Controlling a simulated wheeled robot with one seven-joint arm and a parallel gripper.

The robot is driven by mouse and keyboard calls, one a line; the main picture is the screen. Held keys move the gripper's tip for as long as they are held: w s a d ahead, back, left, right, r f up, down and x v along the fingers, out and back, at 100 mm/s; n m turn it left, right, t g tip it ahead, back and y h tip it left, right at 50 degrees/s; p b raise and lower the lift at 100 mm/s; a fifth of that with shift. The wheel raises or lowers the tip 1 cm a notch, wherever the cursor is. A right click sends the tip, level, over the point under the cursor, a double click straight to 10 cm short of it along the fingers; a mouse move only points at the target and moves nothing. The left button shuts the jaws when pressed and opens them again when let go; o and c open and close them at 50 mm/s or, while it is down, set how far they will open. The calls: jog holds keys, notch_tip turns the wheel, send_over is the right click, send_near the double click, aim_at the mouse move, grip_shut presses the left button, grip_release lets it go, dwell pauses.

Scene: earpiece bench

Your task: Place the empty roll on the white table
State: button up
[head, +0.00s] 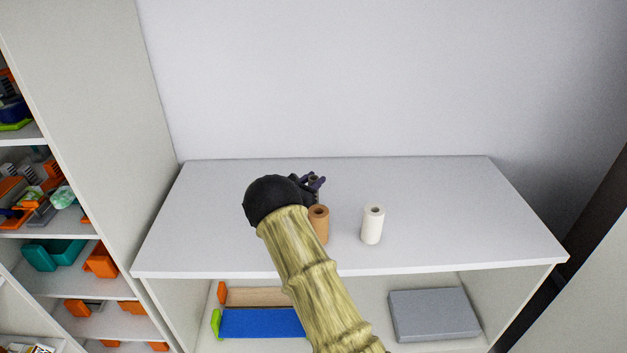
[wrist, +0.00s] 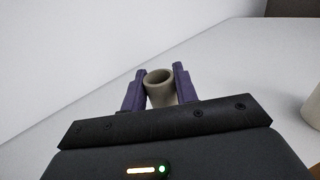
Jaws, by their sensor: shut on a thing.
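A greyish hollow roll (wrist: 160,90) with a wide open top stands upright between my two purple fingers in the wrist view. My gripper (head: 314,182) is shut on it over the back middle of the white table (head: 460,210). In the head view only a small dark grey part of the held roll (head: 314,184) shows between the fingers. I cannot tell whether its base touches the table. A brown roll (head: 319,224) stands just in front of my gripper, partly hidden by my arm. A white roll (head: 372,224) stands to the right.
A pale roll (wrist: 313,108) is cut off at the wrist view's right edge. The table's right side is clear, with a wall behind. Below are a blue box (head: 260,323) and a grey box (head: 433,314). A filled shelf (head: 85,215) stands at left.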

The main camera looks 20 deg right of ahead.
jog(key=o, duration=0.9)
jog(key=shift+o, duration=0.2)
jog(key=shift+a, duration=0.1)
jog(key=b+v, duration=0.2)
jog(key=v, duration=1)
